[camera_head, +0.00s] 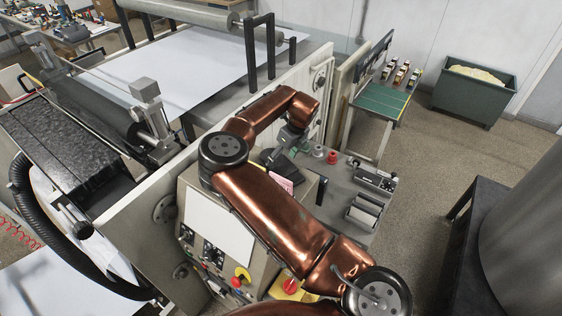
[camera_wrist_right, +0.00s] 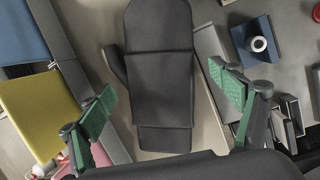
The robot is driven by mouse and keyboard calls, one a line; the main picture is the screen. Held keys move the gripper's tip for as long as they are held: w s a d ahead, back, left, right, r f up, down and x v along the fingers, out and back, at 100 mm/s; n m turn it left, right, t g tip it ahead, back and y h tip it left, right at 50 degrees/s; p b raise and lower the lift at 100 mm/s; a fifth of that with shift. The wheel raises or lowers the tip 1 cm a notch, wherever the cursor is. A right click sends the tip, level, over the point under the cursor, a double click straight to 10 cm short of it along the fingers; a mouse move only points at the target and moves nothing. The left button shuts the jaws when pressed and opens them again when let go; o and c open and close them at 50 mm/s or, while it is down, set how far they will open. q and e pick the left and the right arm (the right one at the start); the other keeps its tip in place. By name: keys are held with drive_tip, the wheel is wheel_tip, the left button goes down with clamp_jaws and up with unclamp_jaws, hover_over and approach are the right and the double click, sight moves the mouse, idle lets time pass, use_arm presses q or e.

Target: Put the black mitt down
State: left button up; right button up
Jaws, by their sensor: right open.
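The black mitt (camera_wrist_right: 160,60) lies flat on a pale surface in the right wrist view, thumb to the left, cuff toward the bottom. My right gripper (camera_wrist_right: 162,88) is open, with one green-padded finger on each side of the mitt and a gap to both. In the head view my right gripper (camera_head: 292,142) is at the machine's side shelf, partly hidden by my copper arm. A dark shape (camera_head: 282,163) beside it there is probably the mitt, too small to be sure. My left gripper is not in view.
A green bin (camera_head: 473,95) stands beyond.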

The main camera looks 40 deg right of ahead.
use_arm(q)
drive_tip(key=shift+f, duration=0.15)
use_arm(e)
drive_tip(key=shift+r, duration=0.15)
use_arm(q)
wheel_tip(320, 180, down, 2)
drive_tip(key=b, duration=0.2)
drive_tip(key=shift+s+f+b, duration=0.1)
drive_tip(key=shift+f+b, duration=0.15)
drive_tip(key=shift+b, duration=0.15)
use_arm(e)
drive_tip(key=v, duration=1.2)
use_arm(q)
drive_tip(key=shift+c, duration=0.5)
use_arm(e)
drive_tip(key=shift+c, duration=0.5)
